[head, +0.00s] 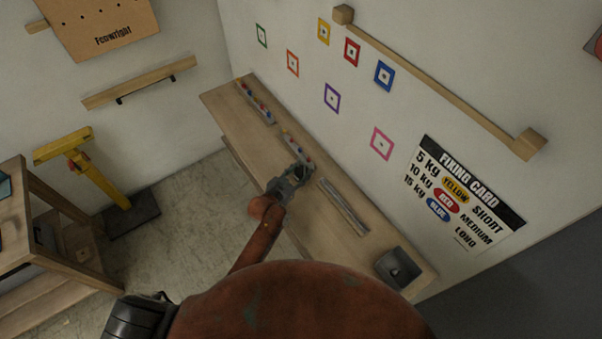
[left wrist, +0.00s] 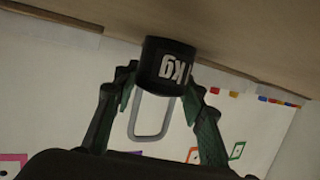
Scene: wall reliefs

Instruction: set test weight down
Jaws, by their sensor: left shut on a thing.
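The test weight (left wrist: 166,66) is a short black cylinder with white "kg" lettering and a grey loop handle (left wrist: 152,116). In the left wrist view it sits between the two fingers of my left gripper (left wrist: 155,95), which is shut on it. Its far end overlaps the wooden bench surface in the picture; I cannot tell whether it touches. In the head view my left gripper (head: 296,177) is over the middle of the long wooden bench (head: 318,229), and the weight is mostly hidden there. My right gripper is not in view.
Narrow trays with small coloured pieces (head: 255,103) lie along the bench, plus a grey slotted strip (head: 343,207) and a dark grey bin (head: 398,267) at the right end. Coloured square frames and a fixing card (head: 462,193) are on the wall. A yellow stand (head: 88,168) is at left.

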